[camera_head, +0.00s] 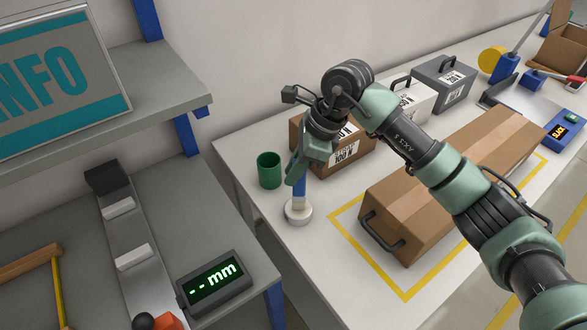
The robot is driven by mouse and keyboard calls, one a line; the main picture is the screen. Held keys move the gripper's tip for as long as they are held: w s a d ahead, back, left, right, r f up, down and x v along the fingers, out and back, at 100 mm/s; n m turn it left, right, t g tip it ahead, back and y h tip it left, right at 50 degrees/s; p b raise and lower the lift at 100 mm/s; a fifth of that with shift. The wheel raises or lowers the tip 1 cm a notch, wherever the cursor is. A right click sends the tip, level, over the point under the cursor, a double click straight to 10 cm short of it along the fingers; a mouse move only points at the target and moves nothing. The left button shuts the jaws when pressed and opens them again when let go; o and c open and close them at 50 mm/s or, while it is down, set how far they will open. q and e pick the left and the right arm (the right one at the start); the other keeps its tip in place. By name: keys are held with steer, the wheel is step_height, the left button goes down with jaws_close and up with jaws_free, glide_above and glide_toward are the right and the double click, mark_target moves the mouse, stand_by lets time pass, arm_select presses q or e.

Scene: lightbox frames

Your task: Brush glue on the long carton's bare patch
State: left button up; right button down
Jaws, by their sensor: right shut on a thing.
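The long carton (400,198) is a brown box with a dark handle on its near end and tape along its top. It lies inside a yellow outline on the white table; my right arm crosses in front of part of it. I cannot make out a bare patch. My right gripper (299,176) points down left of the carton, shut on a brush (299,190) with a blue handle. The brush is upright, its lower end at a round white pot (293,212); I cannot tell whether it is inside or just above. My left gripper is not in view.
A green cup (269,171) stands left of the brush. A smaller brown box (357,160), a white case (417,98) and a grey case (443,80) stand along the wall. A lower grey bench with a measuring display (213,284) is at left.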

steer(key=shift+r+p, duration=1.15)
steer(key=shift+r, duration=2.25)
